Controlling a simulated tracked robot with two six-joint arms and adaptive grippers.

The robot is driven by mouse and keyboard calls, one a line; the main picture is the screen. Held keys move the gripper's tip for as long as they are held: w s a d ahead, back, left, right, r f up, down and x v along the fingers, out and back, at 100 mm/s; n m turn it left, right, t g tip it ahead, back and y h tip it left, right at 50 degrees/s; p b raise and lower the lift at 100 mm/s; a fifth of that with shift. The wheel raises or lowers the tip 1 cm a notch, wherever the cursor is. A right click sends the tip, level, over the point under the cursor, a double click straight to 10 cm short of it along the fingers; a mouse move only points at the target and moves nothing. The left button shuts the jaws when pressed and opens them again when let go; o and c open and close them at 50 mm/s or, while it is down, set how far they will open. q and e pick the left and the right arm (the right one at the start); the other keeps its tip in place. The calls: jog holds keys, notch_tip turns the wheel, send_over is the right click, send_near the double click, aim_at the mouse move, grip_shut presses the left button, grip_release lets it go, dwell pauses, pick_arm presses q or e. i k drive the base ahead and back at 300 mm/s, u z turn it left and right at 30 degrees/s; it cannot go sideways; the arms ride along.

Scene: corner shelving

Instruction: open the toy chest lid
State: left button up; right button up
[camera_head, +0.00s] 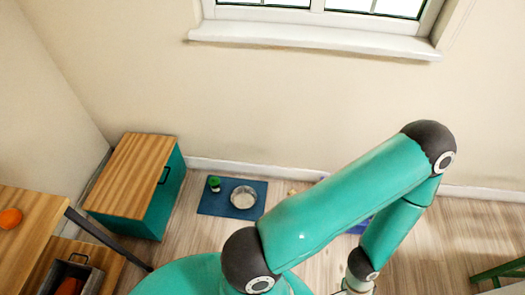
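The toy chest appears to be the teal box with a wooden top (133,172) in the left corner against the wall. Its wooden lid lies flat and looks closed. My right arm crosses the middle and bends down at the right, well away from the chest. Its wrist reaches the bottom edge, and its fingers are cut off. My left arm and gripper are not visible.
A blue mat (210,208) with a metal bowl (243,197) and a small green-topped item (214,183) lies right of the chest. A wooden table (30,225) with an orange fruit (10,218) and a dark drawer (72,277) are lower left. A purple-blue object (358,227) is partly hidden.

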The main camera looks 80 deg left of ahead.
aim_at(126, 187)
jog(key=z, duration=1.3)
jog(key=i, duration=0.1)
jog(key=u, duration=2.9)
jog(key=i, duration=0.3)
jog(key=u, duration=2.6)
jog(key=i, duration=0.45)
jog(key=z, duration=0.8)
jog(key=k, duration=0.15)
jog(key=u, duration=0.35)
